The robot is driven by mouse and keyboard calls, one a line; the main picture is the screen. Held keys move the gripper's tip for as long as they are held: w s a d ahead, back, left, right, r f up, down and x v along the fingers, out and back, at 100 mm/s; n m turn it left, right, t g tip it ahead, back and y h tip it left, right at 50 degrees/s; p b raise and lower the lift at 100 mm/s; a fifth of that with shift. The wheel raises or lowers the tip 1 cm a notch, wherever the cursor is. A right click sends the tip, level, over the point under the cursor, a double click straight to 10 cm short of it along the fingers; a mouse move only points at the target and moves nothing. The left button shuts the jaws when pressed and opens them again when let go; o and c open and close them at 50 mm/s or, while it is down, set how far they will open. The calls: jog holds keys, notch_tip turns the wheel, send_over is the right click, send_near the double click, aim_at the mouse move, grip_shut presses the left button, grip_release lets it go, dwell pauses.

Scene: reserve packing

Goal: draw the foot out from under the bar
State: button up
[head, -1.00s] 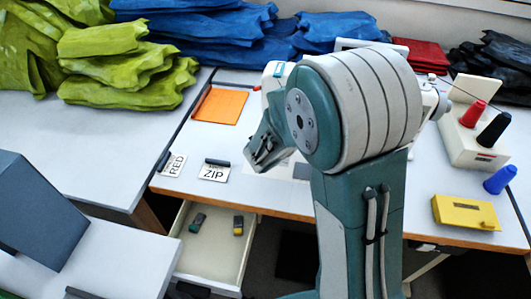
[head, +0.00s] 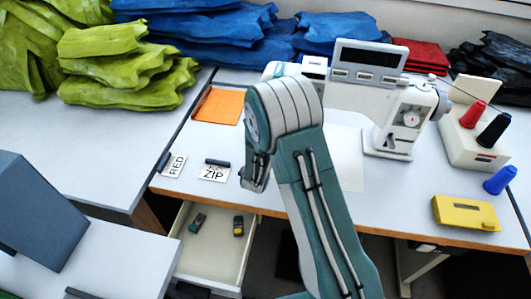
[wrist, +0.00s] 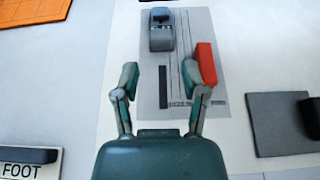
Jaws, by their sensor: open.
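My gripper (wrist: 159,75) is open and empty, its two fingers spread apart over a grey plate (wrist: 205,20). A dark grey block (wrist: 161,30), which looks like the foot or its holder, sits on the plate ahead of the fingers. I cannot tell the bar from the foot here. A red block (wrist: 206,62) is just beyond the right finger, and a thin black strip (wrist: 162,87) lies between the fingers. In the head view my gripper (head: 254,180) hangs left of the white sewing machine (head: 400,118); my arm hides the machine's left lower part.
A dark grey pad (wrist: 280,108) lies right of the plate. A FOOT card (wrist: 25,169) is at lower left. An open drawer (head: 200,262) holds two small feet. A yellow box (head: 465,212) and thread spools stand right. Cloth piles line the back.

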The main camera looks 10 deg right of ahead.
jog(key=x, duration=0.7)
grip_shut()
jog(key=shift+s+a+r, duration=0.15)
jog(key=shift+s+a, duration=0.3)
jog(key=shift+s, duration=0.1)
